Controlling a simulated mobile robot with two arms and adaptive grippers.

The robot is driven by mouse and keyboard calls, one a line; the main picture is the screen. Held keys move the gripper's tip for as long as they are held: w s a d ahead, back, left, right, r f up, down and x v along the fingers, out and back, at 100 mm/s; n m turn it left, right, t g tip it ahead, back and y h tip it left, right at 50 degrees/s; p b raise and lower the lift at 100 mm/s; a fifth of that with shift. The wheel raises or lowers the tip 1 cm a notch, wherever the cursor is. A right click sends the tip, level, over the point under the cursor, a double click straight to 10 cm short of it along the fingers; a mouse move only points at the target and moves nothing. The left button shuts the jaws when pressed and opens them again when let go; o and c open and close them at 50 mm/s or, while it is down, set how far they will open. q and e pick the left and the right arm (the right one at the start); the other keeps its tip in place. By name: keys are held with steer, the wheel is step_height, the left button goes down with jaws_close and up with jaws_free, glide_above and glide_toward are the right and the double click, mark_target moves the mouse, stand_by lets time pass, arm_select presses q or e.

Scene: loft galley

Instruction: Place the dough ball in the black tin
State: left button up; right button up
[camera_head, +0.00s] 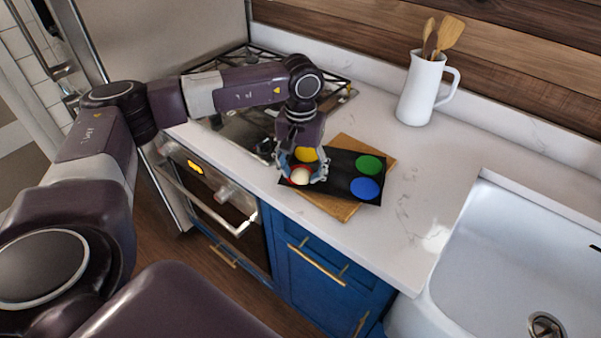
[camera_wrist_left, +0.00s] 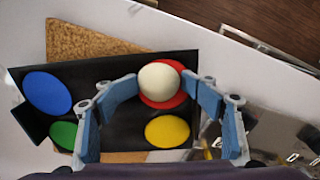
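The cream dough ball (camera_head: 300,176) is over the red round spot of the black tin (camera_head: 340,188). In the left wrist view the ball (camera_wrist_left: 159,82) covers most of the red spot (camera_wrist_left: 166,101); I cannot tell if it touches it. The tin (camera_wrist_left: 110,75) also has yellow, green and blue round spots. My left gripper (camera_head: 302,178) is at the tin's left part, around the ball in the head view. My right gripper is not in view.
The tin lies on a wooden board (camera_head: 330,205) near the counter's front edge. A gas hob (camera_head: 240,130) is to the left, a white sink (camera_head: 520,260) to the right. A white jug (camera_head: 418,95) with wooden utensils stands behind. The counter between tin and sink is clear.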

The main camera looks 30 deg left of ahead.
mark_target(301, 171)
arm_select(q)
steer(key=shift+a+r+p, duration=0.1)
steer(key=shift+r+p, duration=0.25)
steer(key=shift+r, duration=0.05)
steer(key=shift+w+r, duration=0.1)
steer(key=shift+r, duration=0.25)
step_height(301, 171, up, 12)
steer(key=b, duration=0.3)
steer(key=shift+f, duration=0.2)
